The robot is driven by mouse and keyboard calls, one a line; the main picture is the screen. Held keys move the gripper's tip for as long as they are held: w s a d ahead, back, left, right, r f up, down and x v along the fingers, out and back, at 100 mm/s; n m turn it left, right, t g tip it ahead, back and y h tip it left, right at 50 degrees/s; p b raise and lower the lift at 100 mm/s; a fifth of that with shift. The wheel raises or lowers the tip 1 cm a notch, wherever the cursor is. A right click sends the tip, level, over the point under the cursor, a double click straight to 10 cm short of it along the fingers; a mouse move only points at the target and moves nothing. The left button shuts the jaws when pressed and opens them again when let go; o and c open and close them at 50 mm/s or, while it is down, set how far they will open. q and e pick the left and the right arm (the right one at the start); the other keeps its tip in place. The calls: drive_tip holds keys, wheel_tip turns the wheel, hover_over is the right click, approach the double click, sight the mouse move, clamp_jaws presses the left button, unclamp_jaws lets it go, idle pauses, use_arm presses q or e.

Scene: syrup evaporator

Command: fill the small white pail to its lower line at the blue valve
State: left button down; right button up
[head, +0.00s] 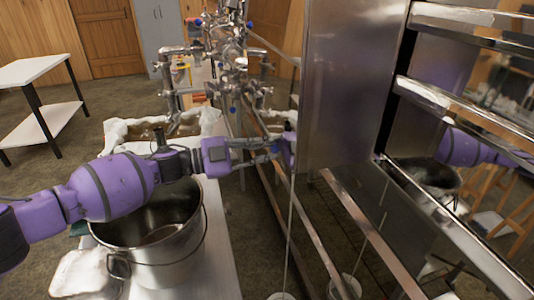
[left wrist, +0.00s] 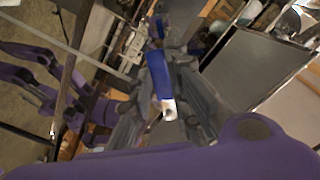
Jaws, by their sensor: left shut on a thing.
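My left gripper (head: 284,150) reaches across from the left to the side of the steel evaporator. In the left wrist view its fingers (left wrist: 165,100) are shut on a blue handle (left wrist: 158,72), which looks like the blue valve's. The small white pail (head: 281,296) shows only as a bit of rim at the bottom edge of the head view. A thin pale line, which looks like a stream of liquid, runs from beside the gripper down to the pail. The pail's lower line and its liquid level are out of view. My right gripper is not in view.
A large steel pot (head: 150,255) stands under my left arm on a pale bench (head: 222,255). The shiny evaporator wall (head: 350,80) and rails stand at right, with mirror images of my arm and a pail. Pipes and valves (head: 235,70) stand behind. A white table (head: 38,72) is at far left.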

use_arm(q)
drive_tip(key=shift+w+a+r+m, duration=0.1)
drive_tip(key=shift+w+r+m, duration=0.2)
drive_tip(key=shift+r+m, duration=0.8)
drive_tip(key=shift+w+a+r+m, duration=0.1)
drive_tip(key=shift+w+r+m, duration=0.25)
drive_tip(key=shift+m, duration=1.5)
drive_tip(key=shift+w+a+r+m, duration=0.1)
drive_tip(key=shift+w+r+m, duration=0.1)
drive_tip(key=shift+r+m, duration=0.95)
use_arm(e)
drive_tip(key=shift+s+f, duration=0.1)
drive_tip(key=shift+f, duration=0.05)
use_arm(q)
drive_tip(key=shift+f+m, duration=0.3)
drive_tip(key=shift+m, duration=0.1)
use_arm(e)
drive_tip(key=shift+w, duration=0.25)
use_arm(q)
drive_tip(key=c, duration=1.6)
unclamp_jaws()
drive_tip(key=shift+c, duration=0.2)
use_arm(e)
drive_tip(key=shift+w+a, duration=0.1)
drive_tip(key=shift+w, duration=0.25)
